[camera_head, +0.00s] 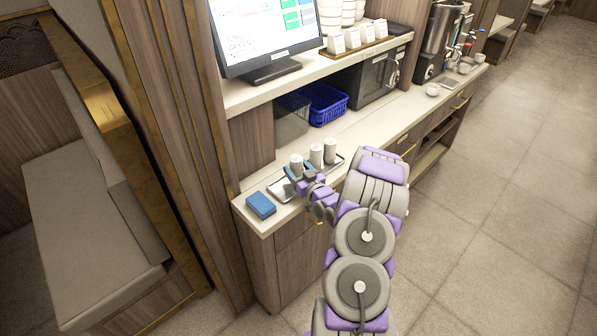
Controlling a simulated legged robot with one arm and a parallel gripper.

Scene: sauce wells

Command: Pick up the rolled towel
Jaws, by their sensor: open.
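Several pale upright rolls, which look like rolled towels, stand on a metal tray (281,190) on the counter. The front-left rolled towel (296,163) is nearest my gripper (297,180). A second roll (316,154) and a third roll (330,150) stand behind it to the right. My gripper is open, low over the tray at the base of the front-left roll. The fingers overlap the roll's lower part in the view, so I cannot tell whether they touch it.
A blue block-shaped item (261,204) lies at the counter's near left corner. A blue basket (326,104) and a dark microwave (376,76) stand under the shelf (275,91), which carries a monitor (266,35). The floor on the right is clear.

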